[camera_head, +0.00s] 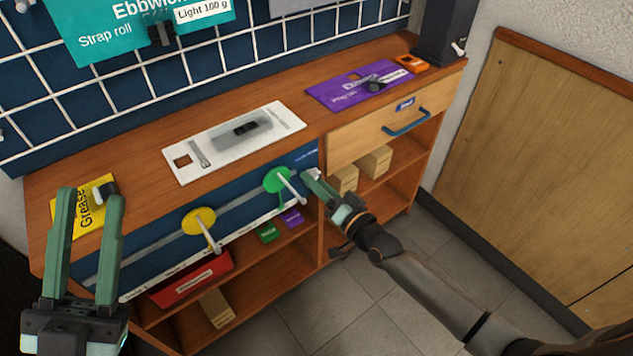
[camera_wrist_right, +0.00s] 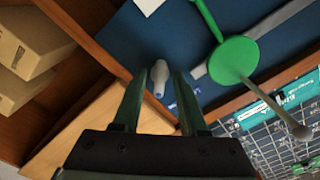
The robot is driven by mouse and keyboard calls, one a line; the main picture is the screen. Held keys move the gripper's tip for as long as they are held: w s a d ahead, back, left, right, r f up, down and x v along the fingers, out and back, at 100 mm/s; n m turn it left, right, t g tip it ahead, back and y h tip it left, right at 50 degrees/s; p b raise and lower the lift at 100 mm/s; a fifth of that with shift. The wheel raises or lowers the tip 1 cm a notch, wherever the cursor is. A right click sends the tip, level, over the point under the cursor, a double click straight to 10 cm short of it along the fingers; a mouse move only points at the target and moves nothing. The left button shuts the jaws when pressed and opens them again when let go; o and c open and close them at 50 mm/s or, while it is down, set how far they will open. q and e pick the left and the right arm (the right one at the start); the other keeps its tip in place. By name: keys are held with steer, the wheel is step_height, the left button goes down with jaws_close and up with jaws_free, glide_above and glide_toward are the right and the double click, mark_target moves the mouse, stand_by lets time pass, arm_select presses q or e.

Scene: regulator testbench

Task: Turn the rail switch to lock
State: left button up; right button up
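The rail switch (camera_wrist_right: 160,78) shows in the right wrist view as a small pale grey lever on the blue panel, between the fingertips of my right gripper (camera_wrist_right: 157,80). The fingers stand apart on either side of it; I see no clear contact. In the head view my right gripper (camera_head: 318,183) is at the right end of the blue panel and partly hides the switch. A rail (camera_head: 240,205) runs along the panel, with a green disc (camera_head: 276,179) and a yellow disc (camera_head: 197,222) on it. My left gripper (camera_head: 92,198) is open and empty at the left.
The bench top (camera_head: 140,195) holds a white plate (camera_head: 205,150), a purple mat (camera_head: 340,92) and a yellow grease card (camera_head: 80,215). A drawer (camera_head: 370,130) with a blue handle is right of the panel. Shelves below hold boxes (camera_head: 374,161) and a red bin (camera_head: 190,280).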

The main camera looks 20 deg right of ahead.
jaws_close()
arm_select(q)
steer(key=shift+r, duration=0.2)
stand_by(0.4)
steer(key=w+f+n+g+y+p, duration=0.2)
steer(key=f+y, duration=0.1)
steer(key=f, duration=0.4)
steer(key=w+a+f+n+g+y+p, duration=0.1)
steer(key=w+f+n+g+y+p, duration=0.1)
steer(key=f, duration=0.4)
steer(key=w+a+f+n+g+y+p, duration=0.1)
steer(key=w+f+n+g+y+p, duration=0.1)
steer(key=f+n+y, duration=0.2)
steer(key=shift+w+f+y+p, duration=0.3)
steer(key=shift+f+y, duration=0.7)
steer(key=shift+f, duration=0.8)
arm_select(e)
steer(key=shift+n, duration=9)
